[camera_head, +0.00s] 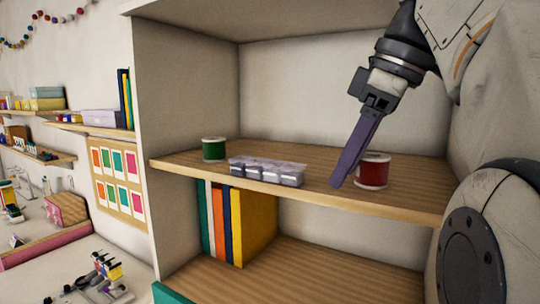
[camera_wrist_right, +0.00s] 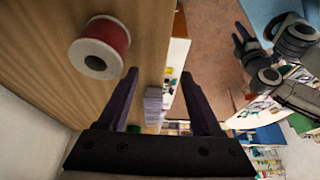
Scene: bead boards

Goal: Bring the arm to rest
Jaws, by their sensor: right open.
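My right gripper (camera_head: 342,183) reaches down from the upper right in the head view, at the front of the cabinet's middle shelf. Its dark purple fingers overlap in that view, just left of a red spool (camera_head: 373,171) and partly in front of it. In the right wrist view the fingers of the gripper (camera_wrist_right: 159,75) stand apart with nothing held between them. The red spool (camera_wrist_right: 100,47) is there too, left of the fingers and apart from them.
The wooden shelf (camera_head: 205,177) also holds a green spool (camera_head: 214,149) and a clear-lidded box of compartments (camera_head: 266,171). Several coloured books (camera_head: 236,222) stand below. The cabinet's left side wall (camera_head: 188,80) and shelf front edge are close obstacles. A cluttered table lies at lower left.

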